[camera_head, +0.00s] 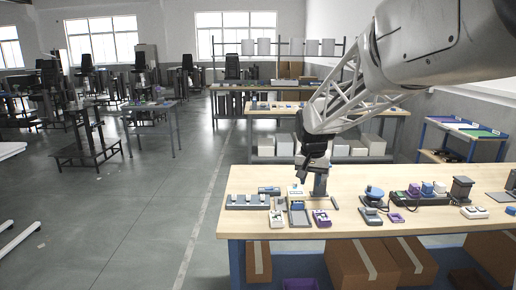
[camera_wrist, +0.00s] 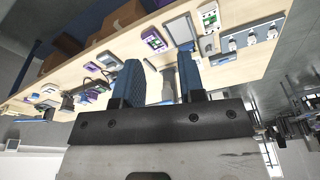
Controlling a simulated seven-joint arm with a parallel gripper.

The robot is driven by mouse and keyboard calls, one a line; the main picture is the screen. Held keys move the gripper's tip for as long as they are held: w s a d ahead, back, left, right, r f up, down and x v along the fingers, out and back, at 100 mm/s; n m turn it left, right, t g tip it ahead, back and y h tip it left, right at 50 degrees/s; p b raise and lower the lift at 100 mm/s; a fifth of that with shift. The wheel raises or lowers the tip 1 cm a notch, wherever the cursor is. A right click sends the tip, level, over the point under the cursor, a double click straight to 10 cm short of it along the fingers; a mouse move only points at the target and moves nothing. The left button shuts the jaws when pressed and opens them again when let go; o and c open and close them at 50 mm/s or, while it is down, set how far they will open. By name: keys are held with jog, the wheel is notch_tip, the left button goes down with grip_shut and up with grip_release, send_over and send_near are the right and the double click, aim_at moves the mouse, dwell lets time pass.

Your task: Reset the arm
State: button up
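My gripper (camera_head: 312,168) hangs over the wooden workbench (camera_head: 255,182), above several small devices near its left part. In the wrist view my gripper (camera_wrist: 160,82) shows two blue ribbed fingers spread apart. A grey post on the bench appears in the gap between the fingers, beyond them. I see nothing held. The fingertips are too small and dark to make out in the head view.
On the bench are a grey rack (camera_head: 247,201), a purple-and-white device (camera_head: 321,218), a grey tray (camera_head: 299,217), a round blue-topped piece (camera_head: 374,193) and a dark post (camera_head: 461,188). Cardboard boxes (camera_head: 362,265) stand below.

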jog(key=s+d+f+n, duration=0.1)
jog(key=s, duration=1.9)
jog(key=s+d+f+n, duration=0.1)
jog(key=s+f+n, duration=0.1)
jog(key=s, duration=1.8)
jog(key=shift+d+f+t, duration=0.2)
jog(key=shift+d+t, duration=0.05)
jog(key=shift+t, duration=0.05)
